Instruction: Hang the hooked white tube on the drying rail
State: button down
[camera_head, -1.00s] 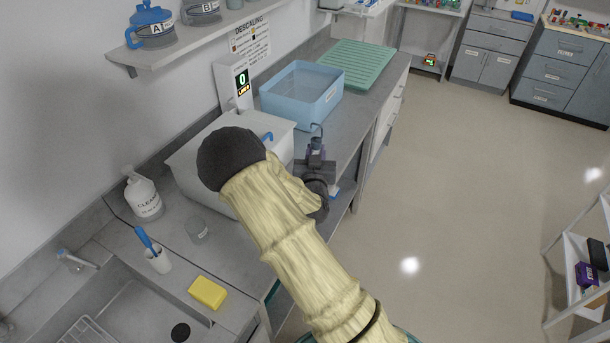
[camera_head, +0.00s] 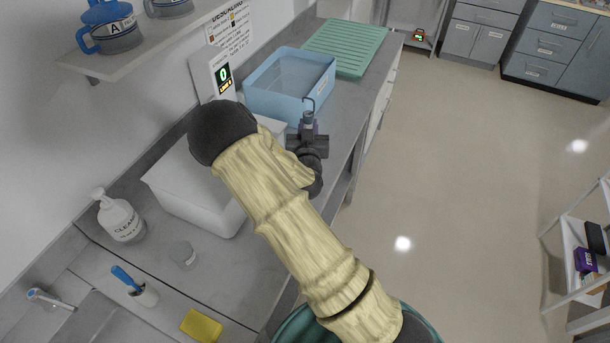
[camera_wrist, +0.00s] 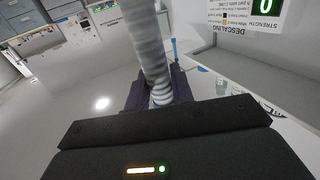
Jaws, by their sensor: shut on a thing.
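My gripper (camera_head: 308,143) is shut on the hooked tube (camera_head: 309,109), holding it upright with its bent end at the top. In the head view the tube shows in front of the blue basin's near right corner, above the counter's front side. In the wrist view the tube (camera_wrist: 149,45) is pale grey-white and ribbed, rising from between the dark jaws (camera_wrist: 158,94). I cannot make out the drying rail in these views.
A blue basin (camera_head: 262,96) and a green ribbed mat (camera_head: 348,46) are on the counter. A white tub (camera_head: 190,197) stands partly behind my arm. A cleaner bottle (camera_head: 121,216) and a yellow sponge (camera_head: 201,325) are nearer. Open floor (camera_head: 460,190) lies to the right.

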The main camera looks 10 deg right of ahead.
jog(key=f, duration=0.2)
jog(key=f+p, duration=0.1)
jog(key=f, duration=0.2)
jog(key=shift+s+a+f+p, duration=0.25)
jog(key=shift+s+f+p, duration=0.05)
jog(key=shift+s+f, duration=0.1)
jog(key=shift+f+p, duration=0.55)
jog(key=shift+f, duration=1.5)
